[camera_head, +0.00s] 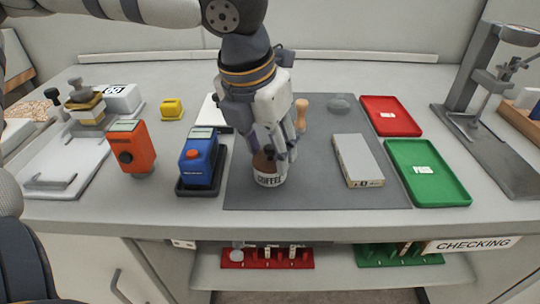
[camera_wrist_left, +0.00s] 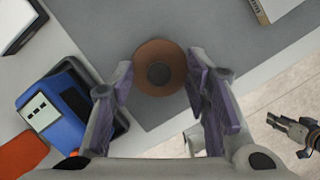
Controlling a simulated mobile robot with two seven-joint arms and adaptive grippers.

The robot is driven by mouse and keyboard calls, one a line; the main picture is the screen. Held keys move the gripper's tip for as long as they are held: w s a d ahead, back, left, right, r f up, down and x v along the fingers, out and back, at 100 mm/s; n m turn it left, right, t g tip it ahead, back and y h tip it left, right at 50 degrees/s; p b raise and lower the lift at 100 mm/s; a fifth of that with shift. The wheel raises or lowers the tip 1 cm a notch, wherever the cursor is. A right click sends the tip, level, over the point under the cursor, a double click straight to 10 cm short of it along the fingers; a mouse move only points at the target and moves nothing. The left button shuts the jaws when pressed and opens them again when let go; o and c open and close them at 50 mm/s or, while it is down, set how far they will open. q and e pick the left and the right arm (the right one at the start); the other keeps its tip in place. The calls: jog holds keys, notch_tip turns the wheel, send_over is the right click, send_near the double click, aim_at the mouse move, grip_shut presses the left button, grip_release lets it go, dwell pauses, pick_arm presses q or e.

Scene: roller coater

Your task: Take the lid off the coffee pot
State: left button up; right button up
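The coffee pot (camera_head: 268,180) is a white-labelled pot marked "COFFEE" near the front of the grey mat. Its brown round lid with a dark centre knob (camera_wrist_left: 158,73) shows from above in the left wrist view; in the head view it is mostly hidden behind my fingers. My left gripper (camera_head: 272,150) points down over the pot. Its fingers (camera_wrist_left: 160,83) are apart, one on each side of the lid. I cannot tell whether they touch it. A dark jointed part, which looks like my right gripper (camera_wrist_left: 290,130), shows low at the right; its fingers are unclear.
A blue device (camera_head: 199,160) and an orange device (camera_head: 132,147) stand left of the pot. A grey block (camera_head: 357,160) lies right of it. Green (camera_head: 427,172) and red (camera_head: 390,116) trays are farther right. A wooden-handled tool (camera_head: 301,113) is behind the gripper.

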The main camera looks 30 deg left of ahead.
pick_arm(q)
jog(key=shift+f, duration=0.1)
jog(key=shift+c, duration=1.1)
